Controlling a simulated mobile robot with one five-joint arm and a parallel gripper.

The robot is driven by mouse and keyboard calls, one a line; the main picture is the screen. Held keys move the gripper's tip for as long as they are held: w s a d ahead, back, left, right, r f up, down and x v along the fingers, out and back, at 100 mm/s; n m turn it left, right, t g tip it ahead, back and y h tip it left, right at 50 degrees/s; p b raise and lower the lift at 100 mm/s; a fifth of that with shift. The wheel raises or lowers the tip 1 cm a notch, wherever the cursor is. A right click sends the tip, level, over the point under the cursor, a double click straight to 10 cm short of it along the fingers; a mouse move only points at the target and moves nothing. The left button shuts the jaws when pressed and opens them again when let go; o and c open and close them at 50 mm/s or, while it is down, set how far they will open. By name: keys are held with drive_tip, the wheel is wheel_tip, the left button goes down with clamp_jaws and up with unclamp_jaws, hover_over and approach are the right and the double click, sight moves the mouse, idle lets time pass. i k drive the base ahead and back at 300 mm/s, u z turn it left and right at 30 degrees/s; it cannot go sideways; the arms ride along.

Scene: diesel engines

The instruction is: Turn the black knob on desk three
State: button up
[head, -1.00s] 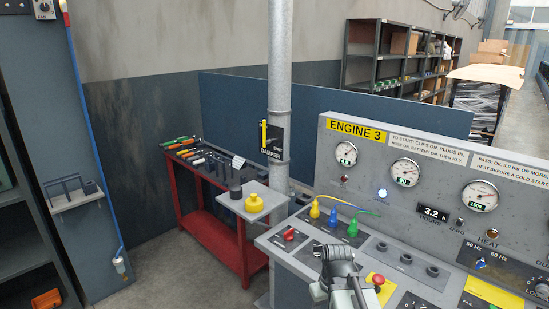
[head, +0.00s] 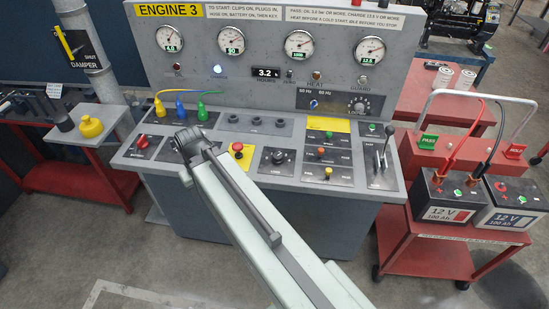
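Desk three is the grey console labelled ENGINE 3 (head: 168,10), with a sloping control top (head: 240,140). A black knob (head: 279,156) sits on a dark plate on this top, right of a red mushroom button (head: 237,149). Another dark round knob (head: 362,105) is on the upright panel under the word GUARD. My gripper (head: 186,137) is at the far end of my arm, over the left part of the top, left of the red button and apart from both knobs. Its fingers are small and seen from behind, so their opening is unclear.
Yellow, blue and green plugs (head: 181,108) stand behind my gripper. A black-handled lever (head: 385,148) is at the top's right end. A red trolley (head: 430,245) with two batteries stands at right. A yellow-capped item (head: 91,126) is on a shelf at left.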

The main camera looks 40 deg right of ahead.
sight(277, 159)
drive_tip(key=u, duration=2.1)
drive_tip(key=i, duration=0.7)
drive_tip(key=z, duration=1.25)
